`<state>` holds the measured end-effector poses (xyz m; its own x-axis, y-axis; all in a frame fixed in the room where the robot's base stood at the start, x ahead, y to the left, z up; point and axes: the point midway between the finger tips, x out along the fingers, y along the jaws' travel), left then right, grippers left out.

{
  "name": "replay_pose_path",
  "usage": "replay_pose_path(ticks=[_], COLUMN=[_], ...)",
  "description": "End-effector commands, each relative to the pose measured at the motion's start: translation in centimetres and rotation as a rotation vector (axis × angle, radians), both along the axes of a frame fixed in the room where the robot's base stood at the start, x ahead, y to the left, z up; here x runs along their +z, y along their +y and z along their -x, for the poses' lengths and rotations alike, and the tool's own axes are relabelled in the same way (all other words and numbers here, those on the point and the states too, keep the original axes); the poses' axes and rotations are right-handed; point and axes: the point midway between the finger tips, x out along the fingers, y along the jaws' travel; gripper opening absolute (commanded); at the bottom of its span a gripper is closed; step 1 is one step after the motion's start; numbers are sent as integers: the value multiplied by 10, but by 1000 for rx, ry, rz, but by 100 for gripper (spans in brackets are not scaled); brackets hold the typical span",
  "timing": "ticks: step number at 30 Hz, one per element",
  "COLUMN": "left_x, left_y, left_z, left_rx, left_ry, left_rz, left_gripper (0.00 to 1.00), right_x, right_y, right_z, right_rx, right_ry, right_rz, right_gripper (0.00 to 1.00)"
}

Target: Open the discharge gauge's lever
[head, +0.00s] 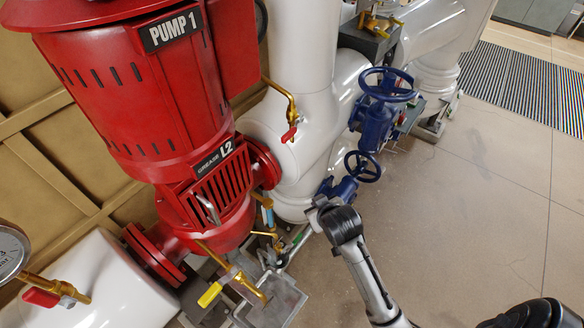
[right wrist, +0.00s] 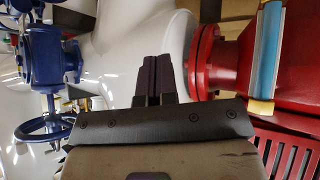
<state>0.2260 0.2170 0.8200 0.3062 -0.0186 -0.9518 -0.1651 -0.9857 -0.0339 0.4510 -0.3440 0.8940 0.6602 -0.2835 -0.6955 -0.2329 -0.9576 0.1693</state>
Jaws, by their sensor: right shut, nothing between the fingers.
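A red lever (head: 289,134) hangs at the end of a brass pipe beside the white pipework, right of the red pump. A second red lever (head: 40,297) sits on a brass valve below a round gauge (head: 10,252) at the left edge. I cannot tell from labels which lever belongs to the discharge gauge. My right gripper (head: 316,208) is low by the white pipe and a blue valve, below and right of the first lever and apart from it. In the right wrist view its dark fingers (right wrist: 152,80) are shut and empty. My left gripper is out of view.
The red pump (head: 125,85) marked PUMP 1 fills the upper left. Blue handwheels (head: 363,167) stand close to my right gripper. A yellow lever (head: 210,294) and a metal tray (head: 275,305) are low in the middle. The floor (head: 470,200) to the right is clear.

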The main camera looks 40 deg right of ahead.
Motion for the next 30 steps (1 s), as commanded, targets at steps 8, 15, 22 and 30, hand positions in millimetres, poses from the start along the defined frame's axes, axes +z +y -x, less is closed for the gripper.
replay_pose_path(ticks=[8,15,22,30], left_x=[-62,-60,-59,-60], left_y=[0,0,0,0], left_z=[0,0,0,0], left_rx=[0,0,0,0], left_ry=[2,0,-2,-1], left_rz=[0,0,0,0], left_gripper=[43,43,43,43], right_x=[-51,-46,-33,-5], right_y=[-73,-105,-105,-64], right_z=[-53,-68,-76,-75], right_rx=[41,183,332,412], right_ry=[-174,-219,-232,-252], right_rz=[393,872,1398,2087], right_gripper=[0,0,0,0])
